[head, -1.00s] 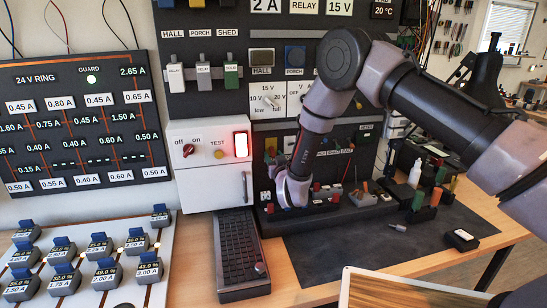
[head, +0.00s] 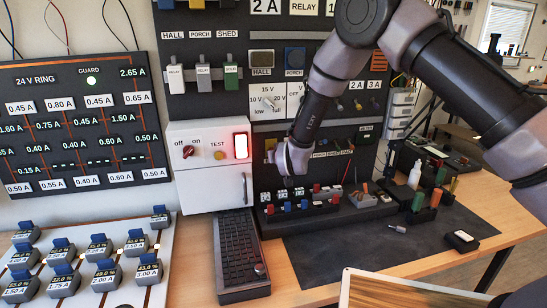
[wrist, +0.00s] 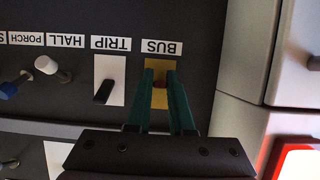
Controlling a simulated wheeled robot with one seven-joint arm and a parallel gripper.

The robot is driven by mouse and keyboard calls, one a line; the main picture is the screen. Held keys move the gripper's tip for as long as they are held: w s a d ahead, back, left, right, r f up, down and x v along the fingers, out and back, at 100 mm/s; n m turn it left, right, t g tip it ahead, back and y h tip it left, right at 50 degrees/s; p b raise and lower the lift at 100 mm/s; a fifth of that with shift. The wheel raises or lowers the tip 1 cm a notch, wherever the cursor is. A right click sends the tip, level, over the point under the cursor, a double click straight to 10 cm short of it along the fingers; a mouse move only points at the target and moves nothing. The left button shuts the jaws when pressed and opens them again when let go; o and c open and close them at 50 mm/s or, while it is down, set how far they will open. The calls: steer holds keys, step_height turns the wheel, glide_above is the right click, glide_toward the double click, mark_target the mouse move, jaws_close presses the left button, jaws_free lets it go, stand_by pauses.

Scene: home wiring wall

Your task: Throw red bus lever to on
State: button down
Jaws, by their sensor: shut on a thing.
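The red bus lever (wrist: 160,85) shows as a small red piece on a yellow plate (wrist: 151,97) under the BUS label, in the wrist view, where the lettering is upside down. My gripper (wrist: 160,74) has its two green fingers on either side of the lever and is shut on it. The fingers hide most of the lever, so I cannot tell which way it points. In the head view the yellow plate (head: 270,144) shows at the left of the dark panel, with my wrist in front and to its right.
Beside the bus plate is a TRIP plate with a black lever (wrist: 104,92), then a white HALL knob (wrist: 47,65). A white box (head: 210,185) with a lit red-framed switch (head: 241,145) stands just left of the panel.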

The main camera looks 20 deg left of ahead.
steer(key=g, duration=0.1)
steer(key=r+g+h, duration=0.2)
steer(key=g, duration=0.1)
steer(key=shift+a, duration=0.25)
steer(key=shift+w+r+g+h, duration=0.15)
steer(key=shift+r+g+h, duration=0.05)
steer(key=shift+g+h, duration=0.3)
steer(key=shift+w+r+g+h, duration=0.15)
steer(key=shift+g+h, duration=0.25)
steer(key=shift+g, duration=0.2)
steer(key=c, duration=0.8)
jaws_free()
steer(key=shift+d, duration=0.1)
steer(key=v, duration=1)
steer(key=shift+r, duration=0.4)
steer(key=shift+s, duration=0.1)
